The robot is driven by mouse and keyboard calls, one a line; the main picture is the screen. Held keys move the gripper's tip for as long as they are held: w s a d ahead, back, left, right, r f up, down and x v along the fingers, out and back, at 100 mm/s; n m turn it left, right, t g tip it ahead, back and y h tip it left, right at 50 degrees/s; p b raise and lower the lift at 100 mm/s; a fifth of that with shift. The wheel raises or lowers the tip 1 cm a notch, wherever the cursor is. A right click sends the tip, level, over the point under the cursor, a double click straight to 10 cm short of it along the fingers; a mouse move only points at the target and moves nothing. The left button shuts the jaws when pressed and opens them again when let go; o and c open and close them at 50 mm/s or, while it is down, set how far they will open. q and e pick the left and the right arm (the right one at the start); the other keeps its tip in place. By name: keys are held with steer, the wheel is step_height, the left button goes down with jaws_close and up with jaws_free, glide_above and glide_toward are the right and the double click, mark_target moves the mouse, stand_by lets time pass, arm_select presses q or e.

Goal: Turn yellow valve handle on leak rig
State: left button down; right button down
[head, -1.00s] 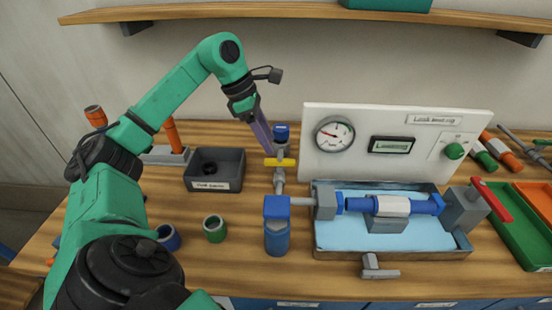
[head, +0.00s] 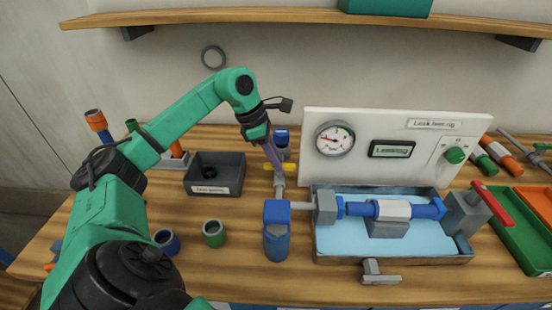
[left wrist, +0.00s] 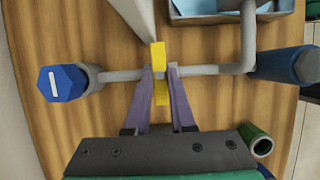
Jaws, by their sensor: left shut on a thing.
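The yellow valve handle (head: 291,167) sits across the grey pipe on the leak rig, between the blue-capped fitting (head: 281,135) at the back and the blue cylinder (head: 276,240) in front. My left gripper (head: 279,169) reaches down to it, its purple fingers hiding the handle's middle in the head view. In the left wrist view the two fingertips (left wrist: 160,72) are on either side of the yellow handle (left wrist: 157,52), shut on it. The handle lies crosswise to the pipe there. My right gripper is in neither view.
The white gauge panel (head: 310,175) stands right of the valve, with a dial (head: 334,138) and lit display (head: 391,149). A water tray (head: 400,257) with blue pipe lies in front. A dark bin (head: 214,159) and green ring (head: 214,233) are at left.

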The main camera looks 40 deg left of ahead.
arm_select(q)
steer(key=n+b, duration=0.1)
steer(key=n, duration=0.2)
steer(key=shift+s+d+t+y, duration=0.1)
steer(key=shift+t+y, duration=0.3)
steer(key=n, duration=0.2)
steer(key=shift+d+r+n+t+y, duration=0.1)
steer(key=shift+n+t+y, duration=0.2)
steer(key=shift+y, duration=0.1)
steer(key=n, duration=0.1)
steer(key=n+y, duration=0.1)
steer(key=shift+d+r+n, duration=0.15)
steer(key=shift+n, duration=0.25)
steer(key=n+y+p, duration=0.1)
steer(key=n, duration=0.1)
steer(key=n+p, duration=0.1)
steer(key=n, duration=0.1)
steer(key=shift+d+y+p, duration=0.2)
steer(key=shift+y+p, duration=0.1)
steer(key=shift+y, duration=0.1)
steer(key=n+y, duration=0.1)
steer(key=n, duration=0.1)
steer(key=n+p, duration=0.1)
steer(key=n, duration=0.2)
steer(key=shift+d+y, duration=0.15)
steer(key=shift+y, duration=0.25)
steer(key=shift+n, duration=0.3)
steer(key=c, duration=0.8)
jaws_free()
